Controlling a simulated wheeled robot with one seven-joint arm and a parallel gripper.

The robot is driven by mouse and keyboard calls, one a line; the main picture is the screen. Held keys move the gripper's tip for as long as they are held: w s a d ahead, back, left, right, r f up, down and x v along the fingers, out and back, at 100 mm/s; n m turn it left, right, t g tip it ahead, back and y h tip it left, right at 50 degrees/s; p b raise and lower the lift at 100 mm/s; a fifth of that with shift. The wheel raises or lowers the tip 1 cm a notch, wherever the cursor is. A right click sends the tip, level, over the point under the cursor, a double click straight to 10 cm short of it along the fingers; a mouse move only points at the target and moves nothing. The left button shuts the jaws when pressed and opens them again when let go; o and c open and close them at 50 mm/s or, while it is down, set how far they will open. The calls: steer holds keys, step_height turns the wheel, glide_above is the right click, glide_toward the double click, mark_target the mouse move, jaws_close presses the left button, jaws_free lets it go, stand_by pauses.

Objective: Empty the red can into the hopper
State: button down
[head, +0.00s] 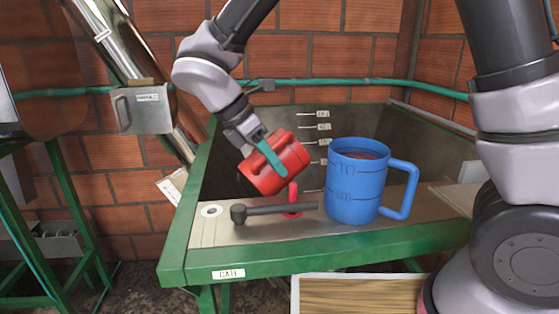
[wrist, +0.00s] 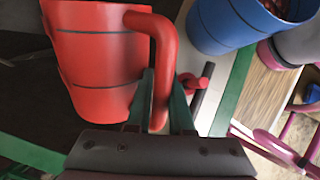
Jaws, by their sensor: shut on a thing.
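My gripper (wrist: 160,105) is shut on the handle of the red can (wrist: 95,70). In the head view the red can (head: 272,165) is held tilted above the near left part of the hopper, just over its front ledge. The can's mouth is not visible, so I cannot tell what is in it. The hopper (head: 350,122) is a dark metal bin with a green frame and several labelled level marks on its back wall. My gripper (head: 268,150) shows as teal fingers against the can in the head view.
A blue jug (head: 355,190) with dark red contents stands upright on the ledge, right of the can. A dark lever (head: 275,209) with a red part lies along the ledge. A metal chute (head: 120,45) and box (head: 140,108) are at the left. A wooden board (head: 355,295) sits below the front.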

mark_target(288, 153)
steer(key=g+y, duration=0.1)
steer(key=f+g+y, duration=0.1)
steer(key=y, duration=0.1)
steer(key=shift+w, duration=0.15)
steer(key=y, duration=0.1)
steer(key=g+y, duration=0.1)
steer(key=d+g+y, duration=0.1)
steer(key=shift+w+r, duration=0.15)
steer(key=shift+w, duration=0.1)
steer(key=g+y, duration=0.1)
steer(key=d+r+y, duration=0.1)
steer(key=shift+w+d+r+n+g+y, duration=0.1)
steer(key=shift+w+r+n+g+y, duration=0.05)
steer(key=shift+w+n+g+y, duration=0.2)
steer(key=shift+w+d+r+g+y, duration=0.3)
steer(key=shift+r+g+y, duration=0.25)
steer(key=shift+y, duration=0.3)
steer(key=shift+f, duration=0.1)
stand_by(0.5)
